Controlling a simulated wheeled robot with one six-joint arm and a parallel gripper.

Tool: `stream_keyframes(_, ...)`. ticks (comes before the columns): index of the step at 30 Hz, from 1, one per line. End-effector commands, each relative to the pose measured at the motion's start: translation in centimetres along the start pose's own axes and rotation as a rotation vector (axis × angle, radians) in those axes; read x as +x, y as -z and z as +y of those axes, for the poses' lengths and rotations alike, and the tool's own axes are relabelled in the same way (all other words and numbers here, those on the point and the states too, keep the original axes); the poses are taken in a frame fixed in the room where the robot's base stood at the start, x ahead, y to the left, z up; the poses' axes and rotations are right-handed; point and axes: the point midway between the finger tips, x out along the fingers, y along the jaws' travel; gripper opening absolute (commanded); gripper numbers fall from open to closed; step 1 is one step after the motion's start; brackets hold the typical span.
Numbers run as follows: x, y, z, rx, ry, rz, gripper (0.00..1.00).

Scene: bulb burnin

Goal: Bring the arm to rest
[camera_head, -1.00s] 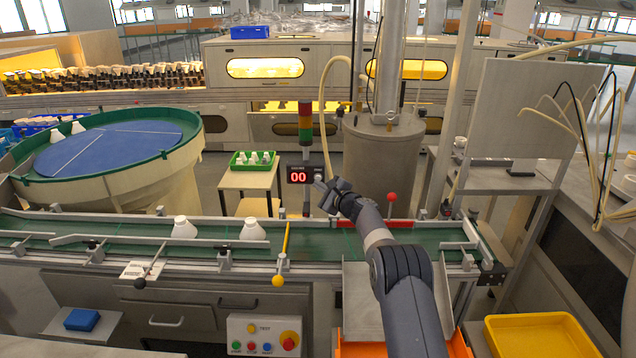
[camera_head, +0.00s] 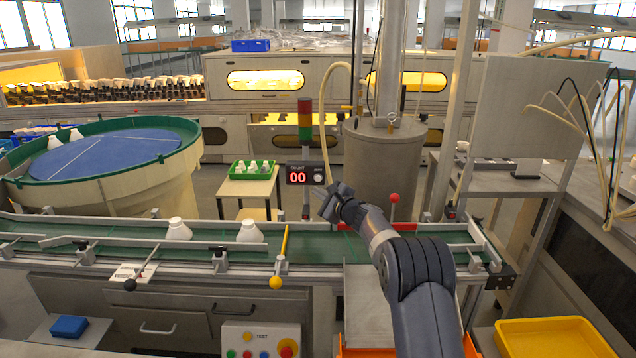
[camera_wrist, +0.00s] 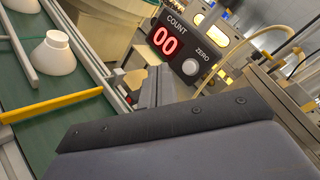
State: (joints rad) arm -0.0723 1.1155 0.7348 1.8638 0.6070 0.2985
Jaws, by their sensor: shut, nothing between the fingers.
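My gripper (camera_head: 328,200) is at the end of my arm, above the far side of the green conveyor belt (camera_head: 330,249). It is shut and empty. In the head view it is just in front of the counter display (camera_head: 298,174), which reads 00; I cannot tell the gap between them. The display also shows in the wrist view (camera_wrist: 165,40), with its ZERO button (camera_wrist: 190,67) beside the digits. My gripper's body fills the lower part of the wrist view.
Two white bulbs (camera_head: 178,230) (camera_head: 250,232) stand on the belt, left of a yellow bar (camera_head: 284,243). A red-knobbed lever (camera_head: 394,199) stands right of my gripper. A steel drum (camera_head: 383,165) is behind. A yellow tray (camera_head: 555,340) is at lower right.

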Motion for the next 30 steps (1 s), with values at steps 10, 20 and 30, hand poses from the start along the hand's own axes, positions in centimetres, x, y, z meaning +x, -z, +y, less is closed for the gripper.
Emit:
stream_keyframes(10,0.0,0.0,0.0,0.0,0.0,0.0,0.0)
stream_keyframes(20,0.7,0.2,-0.7,0.0,-0.001,0.001,0.0)
stream_keyframes(30,1.5,0.5,-1.2,0.002,-0.002,0.001,0.0)
